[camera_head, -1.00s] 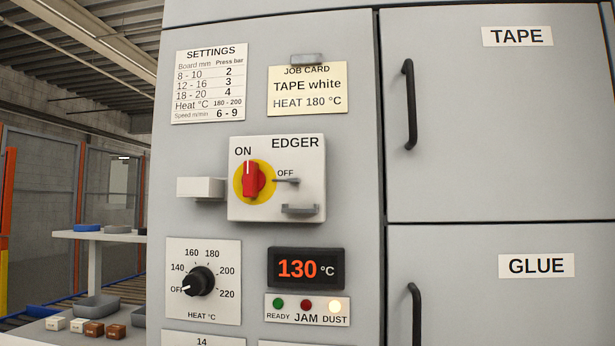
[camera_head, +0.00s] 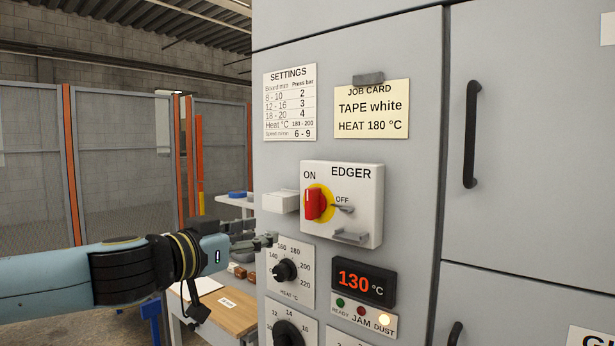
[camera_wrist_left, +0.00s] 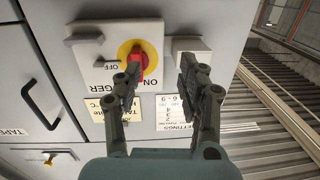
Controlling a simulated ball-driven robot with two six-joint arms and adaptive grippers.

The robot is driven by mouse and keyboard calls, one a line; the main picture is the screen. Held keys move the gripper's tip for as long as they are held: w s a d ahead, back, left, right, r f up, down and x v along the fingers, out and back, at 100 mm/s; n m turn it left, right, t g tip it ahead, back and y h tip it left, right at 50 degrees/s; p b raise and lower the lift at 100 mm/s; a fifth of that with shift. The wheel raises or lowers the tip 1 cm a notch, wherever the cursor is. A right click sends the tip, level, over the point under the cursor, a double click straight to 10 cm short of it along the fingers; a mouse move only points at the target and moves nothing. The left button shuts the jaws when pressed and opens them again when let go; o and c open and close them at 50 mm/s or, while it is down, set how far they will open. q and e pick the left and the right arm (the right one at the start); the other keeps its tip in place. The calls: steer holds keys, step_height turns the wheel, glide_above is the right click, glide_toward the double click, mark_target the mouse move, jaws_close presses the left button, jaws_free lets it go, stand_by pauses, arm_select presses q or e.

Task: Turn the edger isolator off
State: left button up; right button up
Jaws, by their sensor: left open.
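The edger isolator is a pale box (camera_head: 368,190) on the grey cabinet front, labelled EDGER. Its red handle (camera_head: 313,205) on a yellow disc stands upright at the ON side; OFF is marked to its right. My left gripper (camera_head: 270,240) is open and empty, in front of the cabinet, below and left of the handle in the head view. In the left wrist view, which is turned upside down, the red handle (camera_wrist_left: 137,65) shows beyond the left finger, which partly overlaps the yellow disc. No contact with the handle is visible. My right gripper is not in view.
A small white box (camera_head: 281,201) juts out just left of the isolator. Below are a heat knob (camera_head: 285,271) and a 130 °C display (camera_head: 364,282). A grey hasp (camera_head: 350,237) sticks out from the isolator's lower front. A black door handle (camera_head: 471,135) stands to the right.

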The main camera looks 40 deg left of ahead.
arm_select(q)
steer(key=h, duration=0.1)
glide_toward(307, 202)
steer(key=shift+t, duration=0.3)
steer(key=w, duration=1)
steer(key=shift+d+f, duration=0.2)
steer(key=shift+d, duration=0.2)
steer(key=shift+c, duration=0.2)
steer(key=shift+m, duration=0.3)
jaws_close()
